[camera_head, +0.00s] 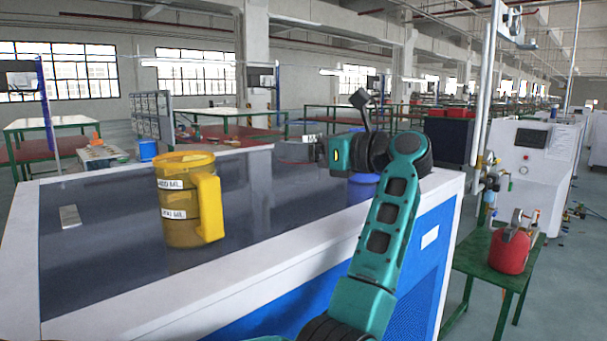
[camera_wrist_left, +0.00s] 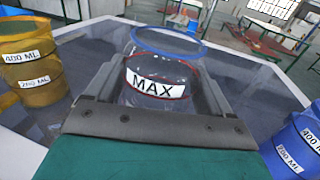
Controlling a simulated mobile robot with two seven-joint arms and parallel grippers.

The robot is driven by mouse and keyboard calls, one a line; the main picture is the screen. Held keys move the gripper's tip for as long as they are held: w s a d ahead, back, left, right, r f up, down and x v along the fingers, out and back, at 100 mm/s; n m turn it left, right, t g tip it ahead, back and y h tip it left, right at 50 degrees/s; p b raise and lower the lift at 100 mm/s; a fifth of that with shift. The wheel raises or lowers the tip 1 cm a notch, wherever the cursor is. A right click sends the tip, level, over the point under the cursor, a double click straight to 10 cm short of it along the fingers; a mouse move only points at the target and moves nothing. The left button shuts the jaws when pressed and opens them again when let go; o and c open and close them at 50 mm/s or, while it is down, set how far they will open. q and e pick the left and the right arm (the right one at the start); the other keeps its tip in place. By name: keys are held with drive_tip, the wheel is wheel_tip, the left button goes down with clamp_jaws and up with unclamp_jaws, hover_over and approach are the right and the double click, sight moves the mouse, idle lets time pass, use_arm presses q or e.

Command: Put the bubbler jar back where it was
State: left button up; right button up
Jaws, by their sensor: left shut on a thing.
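The bubbler jar (camera_wrist_left: 158,90) is clear, with a blue rim and a white MAX label. In the left wrist view it sits between the two fingers of my left gripper (camera_wrist_left: 163,78), which is shut on it. In the head view my left gripper (camera_head: 328,153) is over the far right part of the dark worktop (camera_head: 110,230). The jar is hard to make out there, and I cannot tell whether its base touches the worktop. My right gripper is not in view.
A yellow measuring jug (camera_head: 180,200) stands on the worktop to the left. A blue jug (camera_head: 360,188) stands at the right, partly behind my arm. A small metal plate (camera_head: 69,217) lies at the left. A red can (camera_head: 510,250) is on a green side table. The worktop's middle is clear.

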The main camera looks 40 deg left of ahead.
sight(317, 175)
use_arm(q)
drive_tip(key=shift+f, duration=2.4)
drive_tip(key=shift+f, duration=0.15)
drive_tip(key=o, duration=1.2)
drive_tip(key=shift+c, duration=0.2)
